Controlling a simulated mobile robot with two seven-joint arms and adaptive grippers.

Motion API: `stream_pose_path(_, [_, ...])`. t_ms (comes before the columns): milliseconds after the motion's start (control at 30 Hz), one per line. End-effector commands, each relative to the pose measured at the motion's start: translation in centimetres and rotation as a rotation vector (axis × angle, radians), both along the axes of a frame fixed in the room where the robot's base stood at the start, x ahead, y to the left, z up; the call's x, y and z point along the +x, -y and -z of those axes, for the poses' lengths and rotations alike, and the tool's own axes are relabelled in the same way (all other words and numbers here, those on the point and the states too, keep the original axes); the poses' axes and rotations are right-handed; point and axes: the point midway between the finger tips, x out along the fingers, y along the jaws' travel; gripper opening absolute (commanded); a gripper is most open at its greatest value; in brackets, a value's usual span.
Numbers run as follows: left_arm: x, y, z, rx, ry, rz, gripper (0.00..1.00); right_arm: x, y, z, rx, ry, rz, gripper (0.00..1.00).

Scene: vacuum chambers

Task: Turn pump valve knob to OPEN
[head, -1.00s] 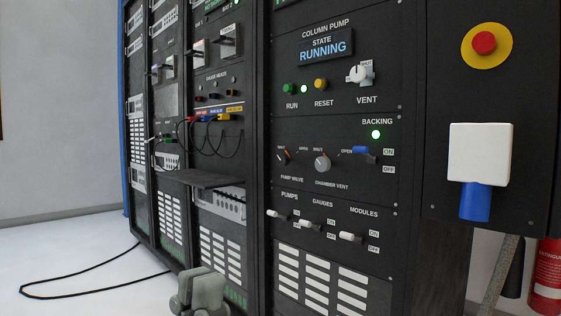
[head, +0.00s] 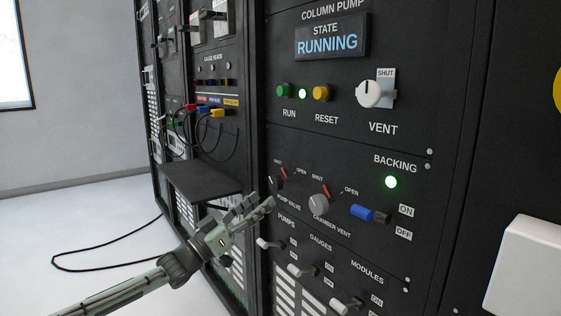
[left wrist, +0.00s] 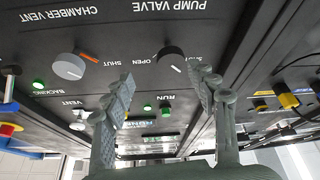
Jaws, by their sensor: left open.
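The pump valve knob (head: 278,179) is small and dark, on the black panel between its SHUT and OPEN labels. In the upside-down left wrist view the knob (left wrist: 170,60) shows a white pointer line on the SHUT side. My left gripper (head: 257,206) is open and empty, just below and in front of the knob in the head view. In the wrist view the two fingers (left wrist: 162,76) stand to either side of the knob, apparently short of it. The right finger partly hides the SHUT label. My right gripper is not in view.
The chamber vent knob (head: 319,204) is close on the right of the pump valve knob. Toggle switches (head: 300,271) stick out below, and a blue-tipped backing lever (head: 362,212) further right. A dark shelf (head: 200,184) juts out at left, with cables (head: 190,125) above it.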

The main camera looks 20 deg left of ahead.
Motion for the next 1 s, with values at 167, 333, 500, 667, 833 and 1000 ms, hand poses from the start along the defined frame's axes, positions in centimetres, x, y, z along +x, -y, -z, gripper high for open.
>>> stream_pose_path(167, [1.5,-1.1,-0.8,-0.001,-0.017,-0.020,0.58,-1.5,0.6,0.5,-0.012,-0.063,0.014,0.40])
stream_pose_path(333, [3.5,0.4,-2.0,-0.001,-0.013,-0.019,0.58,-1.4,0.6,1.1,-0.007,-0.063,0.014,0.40])
stream_pose_path(500, [5.5,1.8,-2.8,0.000,-0.014,-0.019,0.58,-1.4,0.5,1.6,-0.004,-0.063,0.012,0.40])
stream_pose_path(667, [6.5,2.5,-3.3,0.001,-0.014,-0.018,0.58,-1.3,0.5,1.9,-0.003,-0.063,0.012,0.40])
stream_pose_path(833, [6.8,2.6,-3.3,0.002,-0.016,-0.018,0.58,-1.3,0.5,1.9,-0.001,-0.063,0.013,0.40])
stream_pose_path(1000, [6.7,2.6,-3.3,0.001,-0.015,-0.018,0.54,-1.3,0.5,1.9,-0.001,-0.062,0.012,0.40])
